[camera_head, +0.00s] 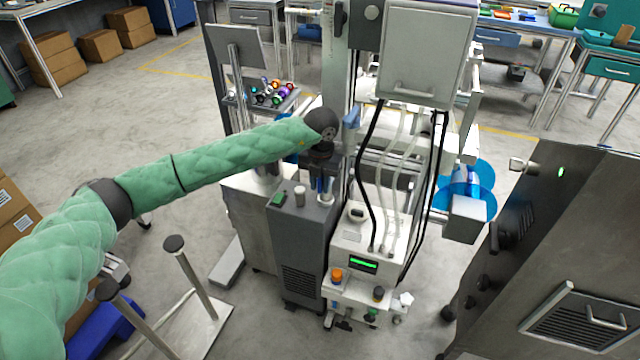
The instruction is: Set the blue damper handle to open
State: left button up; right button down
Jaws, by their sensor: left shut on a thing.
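A small blue handle (352,116) shows on the upright metal column, just right of my left arm's black wrist; I take it to be the blue damper handle. My left arm in its green quilted sleeve reaches in from the left. My left gripper (336,138) is at the column beside the blue handle and appears shut on it. The fingertips are mostly hidden behind the wrist, so the grip and the handle's exact angle are hard to see. My right gripper is not in view.
A grey cabinet box (427,55) hangs right of the column, with black and white hoses below it. A white unit (369,241) with a green display stands under them. A dark metal machine (560,250) fills the right side.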

pick_arm(q)
jog(key=shift+f, duration=0.1)
jog(key=o, duration=0.7)
